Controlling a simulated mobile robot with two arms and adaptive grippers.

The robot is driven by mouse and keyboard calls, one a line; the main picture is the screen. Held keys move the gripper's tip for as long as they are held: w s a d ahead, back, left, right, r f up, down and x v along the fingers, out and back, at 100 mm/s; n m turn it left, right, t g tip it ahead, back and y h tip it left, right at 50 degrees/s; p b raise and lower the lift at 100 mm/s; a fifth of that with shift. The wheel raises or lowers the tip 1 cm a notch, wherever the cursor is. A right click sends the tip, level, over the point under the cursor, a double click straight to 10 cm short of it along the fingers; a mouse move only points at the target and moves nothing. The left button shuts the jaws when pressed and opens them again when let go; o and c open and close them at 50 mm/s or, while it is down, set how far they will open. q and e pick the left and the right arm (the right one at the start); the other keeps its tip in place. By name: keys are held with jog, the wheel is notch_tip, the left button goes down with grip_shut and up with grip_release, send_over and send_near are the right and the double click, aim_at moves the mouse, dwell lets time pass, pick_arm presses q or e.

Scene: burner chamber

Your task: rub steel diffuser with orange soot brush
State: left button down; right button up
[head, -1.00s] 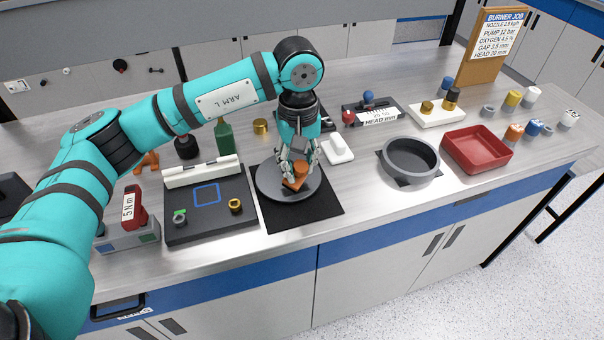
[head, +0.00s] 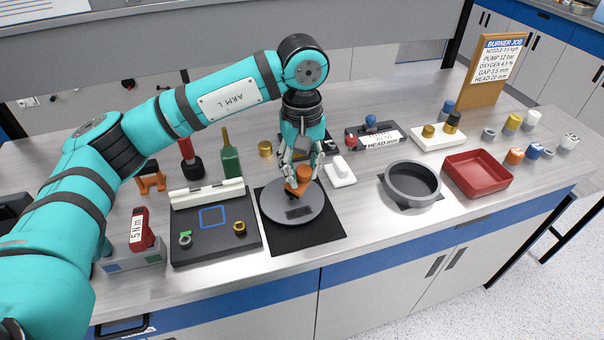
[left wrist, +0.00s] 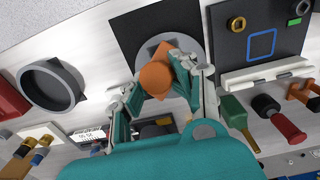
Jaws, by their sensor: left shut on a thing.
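The steel diffuser (head: 275,207) is a round grey disc lying on a black mat (head: 318,238), with a dark rectangular patch (head: 299,212) on its near half. My left gripper (head: 301,176) points down over the disc's far part, shut on the orange soot brush (head: 299,188). The brush is upright and its base appears to be at the disc's surface; exact contact is hard to tell. In the left wrist view, the brush's round orange top (left wrist: 155,78) sits between the fingers and covers part of the disc (left wrist: 188,44). My right gripper is not in view.
A dark fixture tray (head: 215,245) stands left of the mat. A grey round pan (head: 413,186) and red tray (head: 478,176) stand to the right. A white block (head: 340,171) and green bottle (head: 230,158) are close behind. Bare bench lies in front of the mat.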

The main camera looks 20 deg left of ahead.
pick_arm(q)
jog(key=shift+r, duration=0.35)
jog(key=shift+r+p, duration=0.55)
jog(key=shift+r, duration=0.95)
